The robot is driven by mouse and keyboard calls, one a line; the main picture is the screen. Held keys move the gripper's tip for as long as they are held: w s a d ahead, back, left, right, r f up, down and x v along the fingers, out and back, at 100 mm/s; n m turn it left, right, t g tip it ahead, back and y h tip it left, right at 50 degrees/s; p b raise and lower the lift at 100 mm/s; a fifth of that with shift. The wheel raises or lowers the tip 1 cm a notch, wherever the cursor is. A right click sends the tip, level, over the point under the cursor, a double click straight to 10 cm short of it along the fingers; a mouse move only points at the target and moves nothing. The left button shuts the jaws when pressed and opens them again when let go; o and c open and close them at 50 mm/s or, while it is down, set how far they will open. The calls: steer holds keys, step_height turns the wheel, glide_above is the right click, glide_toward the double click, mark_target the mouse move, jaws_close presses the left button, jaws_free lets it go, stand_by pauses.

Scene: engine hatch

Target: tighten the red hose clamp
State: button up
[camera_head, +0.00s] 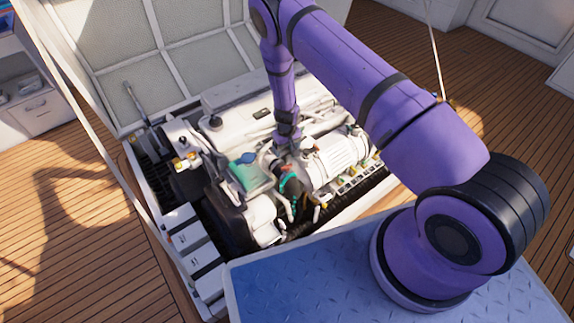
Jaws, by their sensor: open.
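The engine (335,157) sits in the open hatch, white and grey with dark parts. A small red-orange spot (286,168), which may be the red hose clamp, shows among the hoses at the front middle of the engine. My gripper (287,150) points down at the end of my purple arm, just above this spot. It is open, with its fingers small and hard to make out. I cannot tell whether it touches the clamp. Nothing is seen held in it.
The hatch lid (165,40) stands raised behind the engine. A teal part (250,172) lies left of the gripper, and a green band (291,186) sits just below the red-orange spot. White battery-like boxes (190,238) line the left edge. Wooden deck (70,215) around is clear.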

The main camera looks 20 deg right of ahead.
mark_target(287, 166)
step_height(287, 166, down, 11)
steer(key=shift+f, duration=0.1)
stand_by(0.5)
steer(key=shift+c, duration=0.5)
steer(key=c, duration=0.8)
